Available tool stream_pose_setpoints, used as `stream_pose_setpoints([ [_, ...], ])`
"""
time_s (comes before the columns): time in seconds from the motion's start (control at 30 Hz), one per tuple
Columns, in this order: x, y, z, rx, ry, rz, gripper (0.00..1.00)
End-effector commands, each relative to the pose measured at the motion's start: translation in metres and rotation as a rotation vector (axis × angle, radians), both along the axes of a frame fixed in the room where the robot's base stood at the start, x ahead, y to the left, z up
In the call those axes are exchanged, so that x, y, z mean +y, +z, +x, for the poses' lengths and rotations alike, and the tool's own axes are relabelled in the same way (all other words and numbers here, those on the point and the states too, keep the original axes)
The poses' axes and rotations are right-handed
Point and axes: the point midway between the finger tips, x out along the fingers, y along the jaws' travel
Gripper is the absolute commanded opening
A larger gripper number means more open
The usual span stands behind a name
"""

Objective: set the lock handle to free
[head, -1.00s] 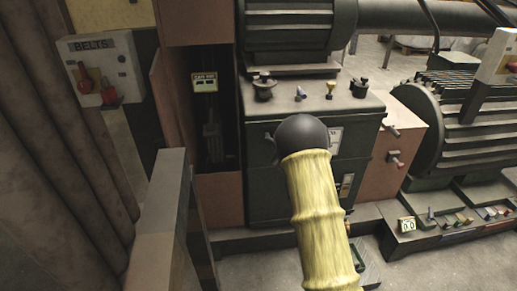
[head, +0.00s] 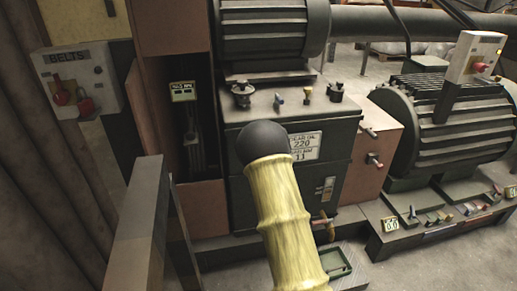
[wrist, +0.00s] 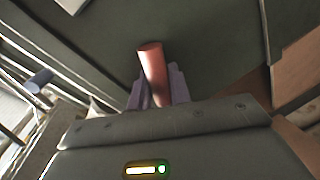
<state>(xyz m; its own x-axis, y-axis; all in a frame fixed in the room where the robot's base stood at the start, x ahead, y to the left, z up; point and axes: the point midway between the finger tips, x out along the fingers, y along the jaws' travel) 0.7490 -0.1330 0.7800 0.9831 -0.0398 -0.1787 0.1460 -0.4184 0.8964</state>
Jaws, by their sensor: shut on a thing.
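In the wrist view, my gripper (wrist: 158,92) has its two purple-grey fingers on either side of a dull red round handle (wrist: 151,58), shut on it. The handle's free end sticks out past the fingertips, with a dark green surface behind it. No marking for free or locked shows near it. I cannot tell for sure which handle of the head view this is. In the head view my arm crosses the lower middle in a yellow sleeve with a black ball end. My gripper is not clearly seen there.
A dark green gearbox (head: 240,190) with small levers on top stands mid-view. A BELTS box (head: 82,78) with red handles is at left. A ribbed motor (head: 455,135) is at right. A grey post (head: 137,225) stands in front. A green tray (head: 335,262) lies low.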

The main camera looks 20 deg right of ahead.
Motion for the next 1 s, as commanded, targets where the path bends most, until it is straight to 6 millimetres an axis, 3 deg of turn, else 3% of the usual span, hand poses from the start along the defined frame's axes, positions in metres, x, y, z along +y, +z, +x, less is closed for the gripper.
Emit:
stream_pose_setpoints([
  [0.03, 0.001, 0.001, 0.0, -0.002, 0.001, 0.001, 0.0],
  [0.07, 0.001, 0.001, 0.0, -0.002, 0.001, 0.001, 0.21],
  [0.1, 0.001, 0.001, 0.0, -0.002, 0.001, 0.001, 0.27],
  [0.57, 0.001, 0.002, -0.008, 0.0, 0.001, 0.002, 0.27],
  [1.0, 0.004, 0.014, -0.074, 0.0, 0.001, 0.002, 0.27],
])
